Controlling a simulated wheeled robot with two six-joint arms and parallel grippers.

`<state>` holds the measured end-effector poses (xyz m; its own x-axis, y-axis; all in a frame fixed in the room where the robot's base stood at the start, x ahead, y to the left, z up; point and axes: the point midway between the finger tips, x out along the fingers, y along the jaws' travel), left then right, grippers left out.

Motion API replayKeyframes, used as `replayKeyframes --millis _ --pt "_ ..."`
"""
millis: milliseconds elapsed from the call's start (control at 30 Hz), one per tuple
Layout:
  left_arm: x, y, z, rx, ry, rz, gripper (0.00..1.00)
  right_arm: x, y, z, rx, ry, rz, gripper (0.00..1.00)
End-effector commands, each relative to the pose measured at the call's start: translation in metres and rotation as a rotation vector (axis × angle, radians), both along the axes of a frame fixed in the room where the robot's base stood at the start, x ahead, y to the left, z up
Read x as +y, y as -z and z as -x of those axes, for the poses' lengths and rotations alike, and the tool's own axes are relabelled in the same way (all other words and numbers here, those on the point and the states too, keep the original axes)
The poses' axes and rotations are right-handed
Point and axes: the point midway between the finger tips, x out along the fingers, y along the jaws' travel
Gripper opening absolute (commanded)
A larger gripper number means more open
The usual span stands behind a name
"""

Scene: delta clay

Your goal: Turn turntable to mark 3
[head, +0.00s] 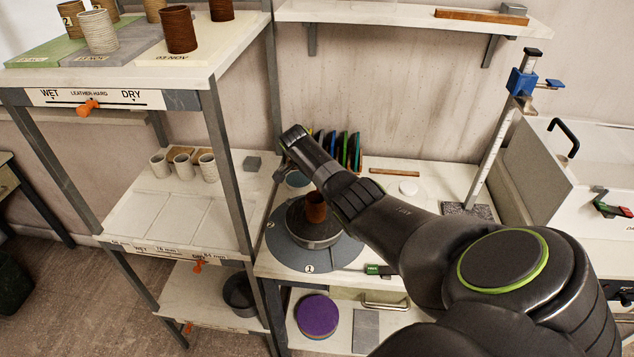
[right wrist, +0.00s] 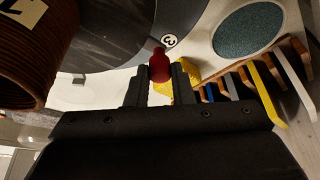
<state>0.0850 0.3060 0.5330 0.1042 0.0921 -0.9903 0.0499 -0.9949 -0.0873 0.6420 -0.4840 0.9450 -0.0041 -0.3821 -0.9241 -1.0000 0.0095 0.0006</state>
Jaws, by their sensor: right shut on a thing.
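The turntable (head: 314,238) is a dark round wheel on a blue-grey base plate (head: 345,256). Marks 1 (head: 309,268) and 2 (head: 270,225) show on the plate's near and left sides. A brown ribbed cup (head: 316,207) stands on the wheel; it also shows in the right wrist view (right wrist: 35,50). My right gripper (head: 282,168) is at the wheel's far left side, its fingertips hard to see there. In the right wrist view, its fingers (right wrist: 160,80) are shut on a red knob (right wrist: 158,64), close to mark 3 (right wrist: 169,41). My left gripper is not in view.
A rack of coloured tools (head: 340,150) stands behind the turntable, close to the gripper. It shows at right in the wrist view. A shelf unit with cups (head: 183,166) stands at left. A blue-clamped post (head: 495,150) stands at right.

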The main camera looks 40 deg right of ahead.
Motion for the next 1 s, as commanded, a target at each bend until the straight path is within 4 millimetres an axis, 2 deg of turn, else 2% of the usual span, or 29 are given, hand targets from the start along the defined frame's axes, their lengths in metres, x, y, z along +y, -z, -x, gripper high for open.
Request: replayKeyframes --millis 400,433,600,1000 --pt "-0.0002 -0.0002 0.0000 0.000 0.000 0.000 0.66 -0.0015 -0.0030 -0.0016 -0.007 0.004 0.004 0.00" --pt "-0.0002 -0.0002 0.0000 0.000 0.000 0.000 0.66 -0.0015 -0.0030 -0.0016 -0.007 0.004 0.004 0.22" --pt "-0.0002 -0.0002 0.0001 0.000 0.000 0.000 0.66 -0.0011 -0.0020 -0.0009 -0.004 0.004 0.002 0.43" --pt "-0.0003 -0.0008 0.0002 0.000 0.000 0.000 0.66 0.0016 -0.0063 -0.0005 -0.002 0.004 0.001 0.43"
